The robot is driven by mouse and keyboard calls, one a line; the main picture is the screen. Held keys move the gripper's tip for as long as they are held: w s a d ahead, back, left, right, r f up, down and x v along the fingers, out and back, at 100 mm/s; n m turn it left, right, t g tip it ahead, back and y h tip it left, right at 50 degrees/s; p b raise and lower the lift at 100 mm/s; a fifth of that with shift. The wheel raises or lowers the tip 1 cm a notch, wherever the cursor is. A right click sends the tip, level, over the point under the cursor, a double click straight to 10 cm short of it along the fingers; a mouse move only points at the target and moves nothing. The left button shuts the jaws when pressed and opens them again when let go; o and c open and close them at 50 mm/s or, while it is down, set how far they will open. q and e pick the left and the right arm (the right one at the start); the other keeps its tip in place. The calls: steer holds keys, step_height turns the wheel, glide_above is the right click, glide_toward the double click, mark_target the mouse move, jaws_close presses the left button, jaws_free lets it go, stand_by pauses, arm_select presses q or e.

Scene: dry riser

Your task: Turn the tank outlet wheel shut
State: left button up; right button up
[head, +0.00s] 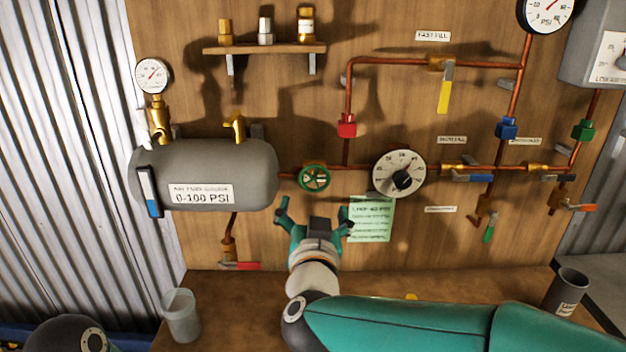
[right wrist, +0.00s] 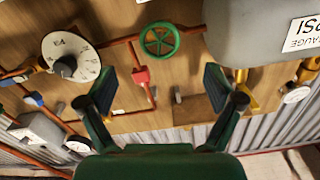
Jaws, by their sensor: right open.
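The tank outlet wheel is a small green spoked handwheel (head: 314,177) on the copper pipe just right of the grey tank (head: 255,172). In the right wrist view, which appears upside down, the green wheel (right wrist: 159,40) shows beyond and between the fingers, near the top. My right gripper (head: 315,212) is open and empty, below the wheel in the head view and apart from it. Its two fingers also show spread in the right wrist view (right wrist: 160,92).
A dial with a black knob (head: 399,174) sits right of the wheel, and a red fitting (head: 347,126) is above it. A green note (head: 371,219) hangs beside my right finger. A clear cup (head: 181,316) and a dark cup (head: 566,291) stand on the bench.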

mark_target(314, 182)
steer(key=w+p, duration=0.2)
steer(key=w, duration=0.7)
steer(key=shift+w, duration=0.1)
steer(key=shift+c, duration=0.3)
steer(key=c, duration=1)
